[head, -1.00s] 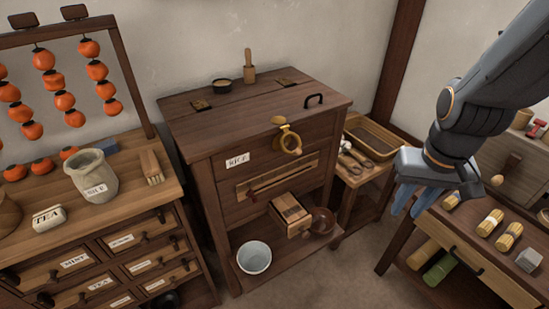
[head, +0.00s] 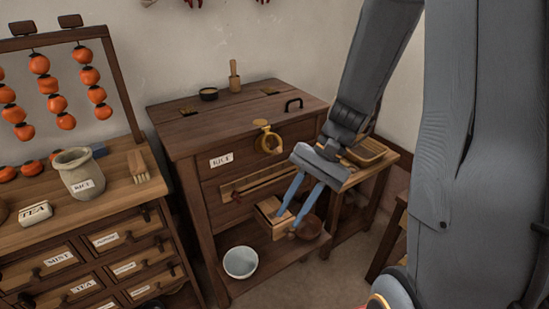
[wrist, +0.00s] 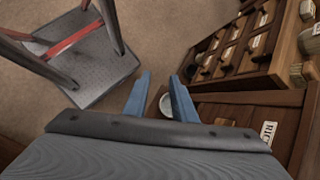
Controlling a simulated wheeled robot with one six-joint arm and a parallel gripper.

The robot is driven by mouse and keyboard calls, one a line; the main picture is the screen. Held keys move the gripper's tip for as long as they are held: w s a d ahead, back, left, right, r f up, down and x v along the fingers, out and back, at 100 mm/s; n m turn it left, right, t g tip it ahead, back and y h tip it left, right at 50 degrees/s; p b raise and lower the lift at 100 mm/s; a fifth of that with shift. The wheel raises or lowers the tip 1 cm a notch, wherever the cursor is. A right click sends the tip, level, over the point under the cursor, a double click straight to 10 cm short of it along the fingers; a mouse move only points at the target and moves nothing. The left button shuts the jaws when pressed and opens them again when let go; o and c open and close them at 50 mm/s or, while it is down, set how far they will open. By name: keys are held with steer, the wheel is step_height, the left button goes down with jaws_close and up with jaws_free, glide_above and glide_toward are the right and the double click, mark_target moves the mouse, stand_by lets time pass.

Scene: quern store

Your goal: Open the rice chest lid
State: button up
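The rice chest (head: 243,163) is a dark wooden chest with a RICE label, in the middle of the head view. A round brass hasp (head: 268,139) hangs at the top of the front. My gripper (head: 287,221) has two blue fingers spread apart, empty and pointing down, in front of the chest's lower right front and below lid height.
A drawer cabinet (head: 95,219) stands left. A step stool (wrist: 105,70) shows in the wrist view.

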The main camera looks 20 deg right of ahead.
steer(key=w+f+m+t+y+b, duration=0.1)
steer(key=w+m+t+y+b, duration=0.1)
steer(key=w+m+y, duration=0.45)
steer(key=m+t+y+b, duration=0.25)
steer(key=m+t, duration=0.25)
steer(key=t, duration=0.4)
glide_toward(279, 148)
steer(key=x, duration=0.3)
steer(key=shift+n, duration=0.25)
steer(key=x, duration=0.2)
steer(key=p+x, duration=0.1)
steer(key=x, duration=0.4)
steer(key=shift+f+p, duration=0.4)
jaws_close()
